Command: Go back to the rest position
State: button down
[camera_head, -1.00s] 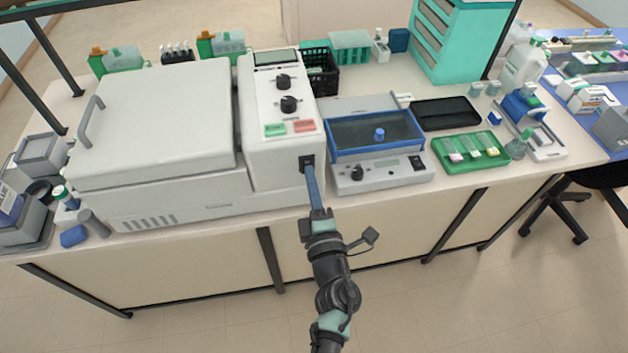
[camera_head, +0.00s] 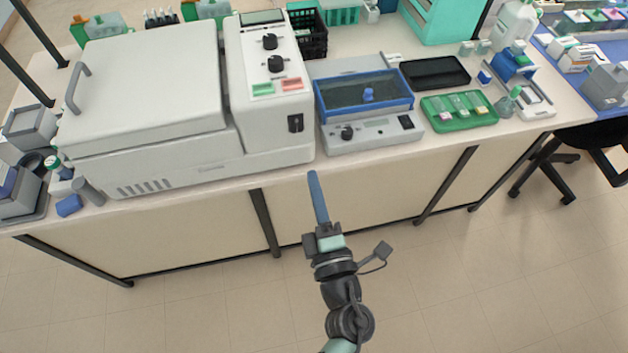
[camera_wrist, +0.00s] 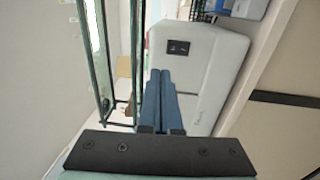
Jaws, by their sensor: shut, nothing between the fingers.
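My gripper (camera_head: 316,180) is in front of the bench's front edge in the head view, its long blue fingers pointing toward the bench. It is shut and empty, and it touches nothing that I can see. In the wrist view the blue fingers (camera_wrist: 160,75) lie side by side. The white machine (camera_head: 270,85) stands on the bench beyond the fingertips. The black rocker switch (camera_head: 296,123) is on its front face and also shows in the wrist view (camera_wrist: 178,47). There is a clear gap between the fingertips and the machine.
The bench (camera_head: 262,180) runs across the view. A blue-rimmed device (camera_head: 372,134) stands right of the machine, then a green tray (camera_head: 460,124) with slides and a black tray (camera_head: 435,84). A chair (camera_head: 597,134) is at the right. The floor in front of the bench is clear.

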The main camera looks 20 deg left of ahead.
jog(key=shift+s+d, duration=0.1)
jog(key=w+d+r+m+t+h, duration=0.25)
jog(key=d+r+m+h, duration=0.2)
jog(key=r, duration=0.75)
jog(key=w+d+r+m+t+h, duration=0.2)
jog(key=d+r+m+t+h, duration=0.3)
jog(key=r, duration=0.6)
jog(key=w+d+r+m+t+h, duration=0.1)
jog(key=w+d+r+m+t, duration=0.15)
jog(key=r+m, duration=0.65)
jog(key=s+r+m, duration=0.3)
jog(key=s+r, duration=0.2)
jog(key=r, duration=0.6)
jog(key=s+r+m+t, duration=0.1)
jog(key=s+r+m, duration=0.2)
jog(key=r, duration=0.9)
jog(key=s, duration=0.3)
jog(key=shift+t, duration=0.3)
jog(key=shift+s+a, duration=0.1)
